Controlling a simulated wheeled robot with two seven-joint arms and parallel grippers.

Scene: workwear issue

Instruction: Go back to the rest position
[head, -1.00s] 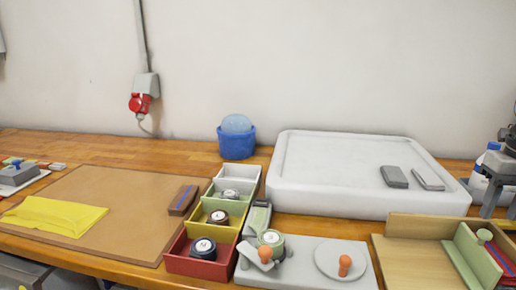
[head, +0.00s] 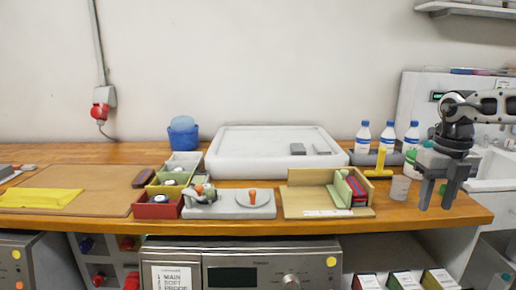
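My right gripper (head: 436,194) hangs at the right of the head view, fingers pointing down and spread apart with nothing between them. It is in front of the right end of the wooden workbench (head: 330,223). My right arm comes in from the right edge. My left gripper is out of the head view.
On the bench are a yellow cloth (head: 40,198), coloured bins (head: 158,210), a grey press (head: 228,205), a white tray (head: 275,165), a wooden fixture (head: 300,203), bottles (head: 388,135) and a clear cup (head: 400,188) near my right gripper. A machine (head: 240,265) stands below.

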